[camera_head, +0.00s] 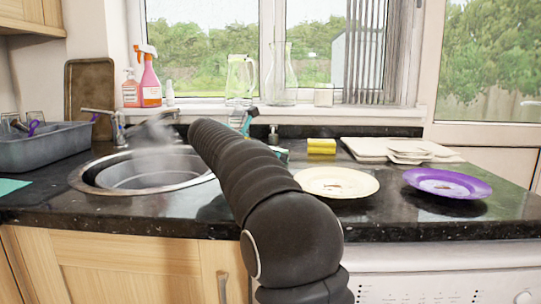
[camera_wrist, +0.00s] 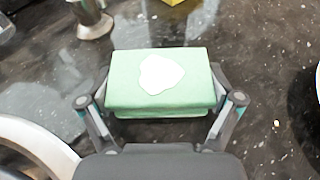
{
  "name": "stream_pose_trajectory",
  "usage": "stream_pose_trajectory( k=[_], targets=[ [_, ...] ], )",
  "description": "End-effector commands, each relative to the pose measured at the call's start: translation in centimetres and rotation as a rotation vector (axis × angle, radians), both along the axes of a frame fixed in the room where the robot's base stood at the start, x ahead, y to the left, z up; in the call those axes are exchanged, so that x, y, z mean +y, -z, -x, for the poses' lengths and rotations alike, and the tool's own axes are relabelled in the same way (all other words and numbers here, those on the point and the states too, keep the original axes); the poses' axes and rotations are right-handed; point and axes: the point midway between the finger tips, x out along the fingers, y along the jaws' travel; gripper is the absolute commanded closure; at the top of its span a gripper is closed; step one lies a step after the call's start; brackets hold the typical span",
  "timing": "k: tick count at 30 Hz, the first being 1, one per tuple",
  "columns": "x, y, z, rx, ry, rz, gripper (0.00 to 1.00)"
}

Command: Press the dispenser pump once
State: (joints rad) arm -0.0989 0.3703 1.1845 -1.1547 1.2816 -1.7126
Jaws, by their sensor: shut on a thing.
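The dispenser pump (camera_head: 273,135) is a small dark-topped fixture on the counter behind my arm, left of the yellow sponge. Its lower part is partly hidden. A metal cylinder at the upper left of the wrist view (camera_wrist: 92,18) looks like its base. My gripper (camera_wrist: 160,110) is shut on a pale green sponge, one finger at each side. The green sponge (camera_wrist: 125,92) has a white heart-like patch on top. The cylinder stands apart from the sponge, beyond its left far corner. In the head view my arm hides most of the gripper.
The round sink (camera_head: 85,184) with its tap (camera_head: 118,128) is left of my arm. A cream plate (camera_head: 365,185) and a purple plate (camera_head: 470,183) lie right. A yellow sponge (camera_head: 321,146) and pale stacked pieces (camera_head: 370,149) are behind them. Bottles stand on the sill.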

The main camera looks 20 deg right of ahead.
Motion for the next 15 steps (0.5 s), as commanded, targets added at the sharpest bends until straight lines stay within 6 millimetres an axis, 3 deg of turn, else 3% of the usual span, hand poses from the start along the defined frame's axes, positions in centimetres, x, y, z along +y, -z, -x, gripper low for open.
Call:
stream_pose_trajectory(
  k=[2, 15],
  targets=[
    [0.00, 0.08, -0.01, 0.002, 0.001, 0.000, 0.00],
    [0.51, -0.23, 0.19, 0.000, -0.001, 0.000, 0.00]
  ],
)
